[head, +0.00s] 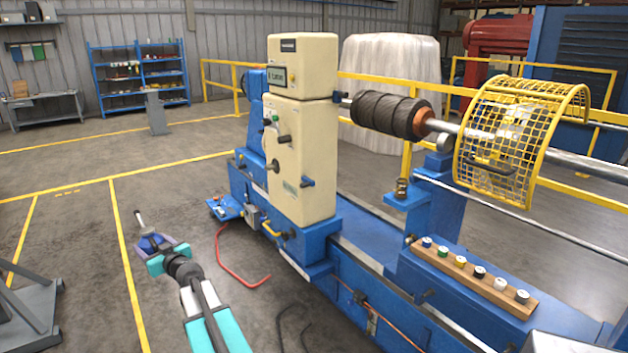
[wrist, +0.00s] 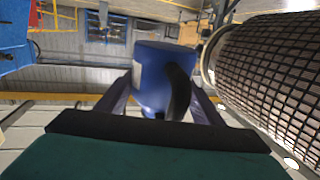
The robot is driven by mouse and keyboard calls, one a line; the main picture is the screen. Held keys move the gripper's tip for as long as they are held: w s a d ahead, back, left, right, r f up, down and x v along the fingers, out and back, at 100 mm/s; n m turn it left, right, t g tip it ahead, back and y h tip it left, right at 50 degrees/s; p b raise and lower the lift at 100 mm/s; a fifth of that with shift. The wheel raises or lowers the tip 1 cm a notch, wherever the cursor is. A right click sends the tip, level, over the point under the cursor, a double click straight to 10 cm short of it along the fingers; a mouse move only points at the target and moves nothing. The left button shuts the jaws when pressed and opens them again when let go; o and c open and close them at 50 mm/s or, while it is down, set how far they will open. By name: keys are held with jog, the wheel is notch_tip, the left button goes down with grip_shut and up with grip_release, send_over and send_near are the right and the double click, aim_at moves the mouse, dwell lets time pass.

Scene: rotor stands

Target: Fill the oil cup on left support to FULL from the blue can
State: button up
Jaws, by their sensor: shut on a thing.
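The blue can (wrist: 160,75) fills the space between my gripper's two fingers in the wrist view. It has a pale label on its left side and a dark curved handle facing the camera. In the head view my gripper (head: 158,247) is at the left, over open floor and clear of the machine, shut on the can. The can's thin spout (head: 140,219) points up and away from me. A small brass-coloured cup (head: 402,187), which looks like the oil cup, sits on a blue bracket beside the blue support (head: 440,185). Its oil level is too small to read.
A cream control cabinet (head: 302,150) stands between my gripper and the support. A yellow mesh guard (head: 500,140) and a dark rotor (head: 385,113) are above the blue bed. A wooden rack (head: 470,272) holds several capped pots. A red hose (head: 235,265) lies on the floor.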

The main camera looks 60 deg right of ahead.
jog(key=s+d+r+m+g+h+b, duration=0.2)
jog(key=s+d+m+g+h, duration=0.3)
jog(key=d, duration=0.5)
jog(key=s+d+r+m+g+h+b, duration=0.1)
jog(key=s+d+m+g+h, duration=0.15)
jog(key=s+d, duration=0.6)
jog(key=s+d+r+m+g+h+b, duration=0.25)
jog(key=s+d+m+h, duration=0.2)
jog(key=d, duration=0.75)
jog(key=s+d+r+m+g+b, duration=0.3)
jog(key=s+d+g, duration=0.1)
jog(key=s, duration=0.9)
jog(key=s+d+r+m+g+y+b, duration=0.1)
jog(key=s+d+r+m+g+b, duration=0.2)
jog(key=s, duration=1)
jog(key=s+d+r+m+g+b, duration=0.2)
jog(key=s+d+r+g+b, duration=0.1)
jog(key=s+d+g, duration=0.4)
jog(key=s+d+r, duration=0.1)
jog(key=s+d, duration=0.2)
jog(key=s, duration=0.3)
jog(key=shift+s+m+y, duration=0.15)
jog(key=shift+m+y, duration=0.15)
jog(key=shift+m, duration=0.1)
jog(key=shift+f+p, duration=0.1)
jog(key=shift+p, duration=0.75)
